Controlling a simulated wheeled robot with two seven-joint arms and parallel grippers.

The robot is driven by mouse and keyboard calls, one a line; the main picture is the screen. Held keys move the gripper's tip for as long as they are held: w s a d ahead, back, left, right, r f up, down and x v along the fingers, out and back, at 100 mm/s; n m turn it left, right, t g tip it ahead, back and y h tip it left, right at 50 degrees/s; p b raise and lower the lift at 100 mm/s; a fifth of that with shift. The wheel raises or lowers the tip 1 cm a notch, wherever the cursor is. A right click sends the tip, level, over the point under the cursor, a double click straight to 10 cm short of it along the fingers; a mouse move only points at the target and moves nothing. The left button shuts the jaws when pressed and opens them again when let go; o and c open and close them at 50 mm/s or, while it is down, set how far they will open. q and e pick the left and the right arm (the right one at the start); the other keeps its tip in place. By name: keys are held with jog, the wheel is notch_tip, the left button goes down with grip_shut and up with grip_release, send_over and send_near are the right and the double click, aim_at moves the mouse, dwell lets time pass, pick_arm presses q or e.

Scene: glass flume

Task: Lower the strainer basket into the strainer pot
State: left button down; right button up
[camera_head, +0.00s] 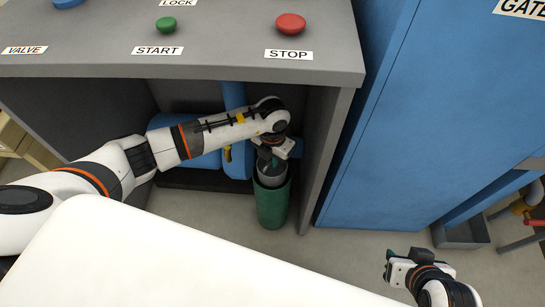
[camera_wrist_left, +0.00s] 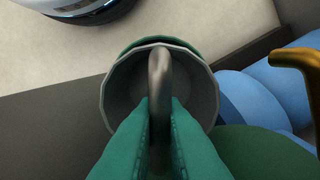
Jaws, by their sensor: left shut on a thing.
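The strainer basket (camera_head: 270,178) is a grey cup with a looped metal handle (camera_wrist_left: 160,75). My left gripper (camera_head: 271,160) is shut on this handle, with its green fingers on both sides of it in the left wrist view (camera_wrist_left: 158,130). The strainer pot (camera_head: 272,207) is a tall dark green cylinder on the floor under the console. The basket is at the pot's mouth, its upper part showing above the rim; its lower part is hidden. In the wrist view, a green rim edge (camera_wrist_left: 150,41) shows behind the basket. My right gripper (camera_head: 398,268) is at the lower right, away from the pot; its jaw opening is unclear.
A grey console (camera_head: 210,60) with START and STOP buttons overhangs the pot. Its side panel (camera_head: 325,150) stands close to the right. Blue pipework (camera_head: 235,100) and a yellow lever (camera_head: 228,153) are to the left. A blue cabinet (camera_head: 410,120) stands further right.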

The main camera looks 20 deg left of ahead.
jog(key=shift+s+f, duration=0.1)
jog(key=shift+s, duration=0.05)
dwell(0.3)
jog(key=shift+w+a+r, duration=0.2)
jog(key=shift+w, duration=0.05)
jog(key=shift+s+d+f+g, duration=0.25)
jog(key=shift+s+d+g, duration=0.15)
jog(key=shift+s, duration=0.2)
jog(key=shift+s, duration=0.15)
dwell(0.4)
